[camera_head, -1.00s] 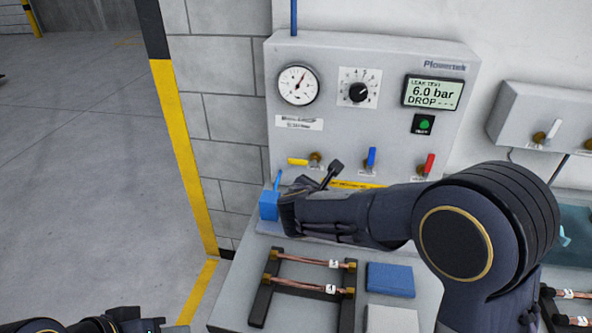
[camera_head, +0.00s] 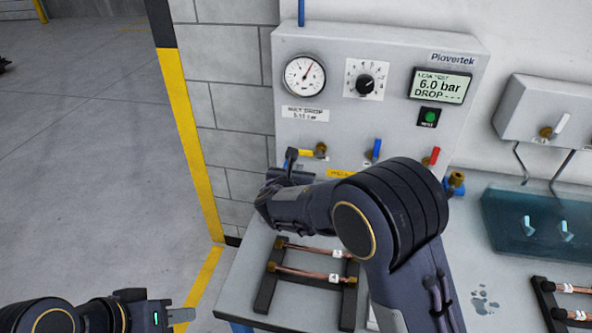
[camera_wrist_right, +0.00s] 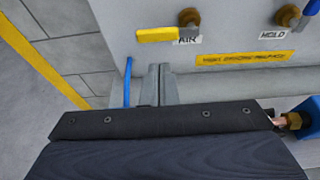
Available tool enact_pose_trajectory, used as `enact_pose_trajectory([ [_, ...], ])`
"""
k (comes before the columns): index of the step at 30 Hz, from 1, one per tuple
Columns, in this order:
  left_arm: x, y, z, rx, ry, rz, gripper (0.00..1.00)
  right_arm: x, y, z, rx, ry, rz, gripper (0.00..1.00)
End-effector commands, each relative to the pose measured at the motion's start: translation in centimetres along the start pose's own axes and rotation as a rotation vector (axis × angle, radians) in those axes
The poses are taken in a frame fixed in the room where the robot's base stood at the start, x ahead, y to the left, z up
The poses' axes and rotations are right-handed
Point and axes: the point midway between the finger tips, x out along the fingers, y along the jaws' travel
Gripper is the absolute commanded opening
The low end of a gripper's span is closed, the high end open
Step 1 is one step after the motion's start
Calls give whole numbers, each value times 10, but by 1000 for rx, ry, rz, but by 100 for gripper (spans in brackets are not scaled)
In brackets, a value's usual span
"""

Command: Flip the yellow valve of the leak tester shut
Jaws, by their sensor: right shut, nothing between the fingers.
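The yellow valve (camera_head: 308,153) is at the left of the valve row on the grey leak tester (camera_head: 345,115). Its lever lies flat, pointing left from its brass body; in the right wrist view the yellow lever (camera_wrist_right: 160,35) shows above a label reading AIR. My right gripper (camera_head: 290,157) is just left of the lever's end in the head view. In the wrist view its two grey fingers (camera_wrist_right: 158,82) are together and empty, below the lever with a visible gap. My left gripper (camera_head: 180,315) is low at the left, away from the tester; its finger opening is unclear.
A blue-handled valve (camera_head: 376,150) and a red-handled valve (camera_head: 433,157) stand upright to the right. Copper tubes (camera_head: 310,275) lie on a dark rack on the bench below. A water tank (camera_head: 545,225) is at the right. Open floor lies left of the yellow-striped wall edge.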

Motion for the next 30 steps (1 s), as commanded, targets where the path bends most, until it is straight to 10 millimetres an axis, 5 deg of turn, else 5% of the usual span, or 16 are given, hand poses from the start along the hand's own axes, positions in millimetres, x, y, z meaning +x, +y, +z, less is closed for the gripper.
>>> enact_pose_trajectory([
  [6, -11, 5, -5, 0, 0, 0, 36, 39, -1, 2, -1, 0, -2, 0],
  [12, -14, 6, -7, 0, 0, 0, 36, 57, 0, 0, -1, 1, -1, 0],
  [30, -5, 2, -3, 0, 0, 0, 36, 60, 0, -2, 26, -1, 9, 0],
])
